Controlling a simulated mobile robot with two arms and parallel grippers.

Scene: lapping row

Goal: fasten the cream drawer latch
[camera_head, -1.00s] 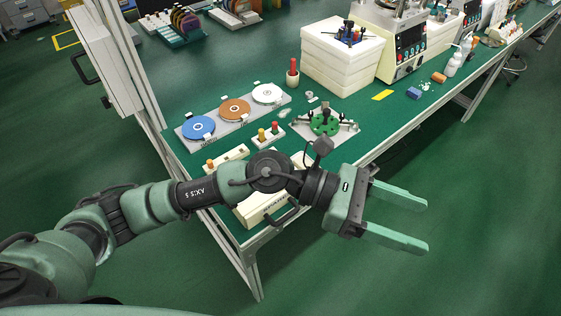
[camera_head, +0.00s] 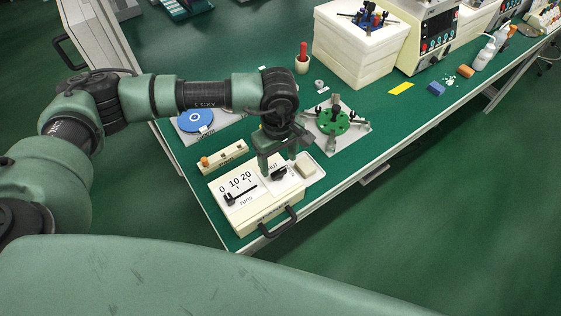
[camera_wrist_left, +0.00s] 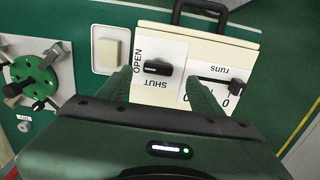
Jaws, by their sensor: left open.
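The cream drawer unit (camera_head: 252,212) sits at the bench's near edge with a black handle (camera_head: 278,222) on its front. Its black latch knob (camera_head: 279,173) is on the top; in the left wrist view the knob (camera_wrist_left: 158,67) lies crosswise, one end toward the word OPEN, with SHUT printed beside it. My left gripper (camera_head: 278,164) points down over the latch, open and empty. In the left wrist view its fingers (camera_wrist_left: 160,78) stand apart on either side of the knob; contact cannot be told. My right gripper is not in view.
A black slider (camera_head: 240,194) marked "runs" is beside the latch. A small tray with a cream block (camera_head: 306,169) and a green disc fixture (camera_head: 334,121) lie close by. A wooden-pegged strip (camera_head: 224,156) and a blue disc (camera_head: 195,120) are behind. Open floor lies beyond the near edge.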

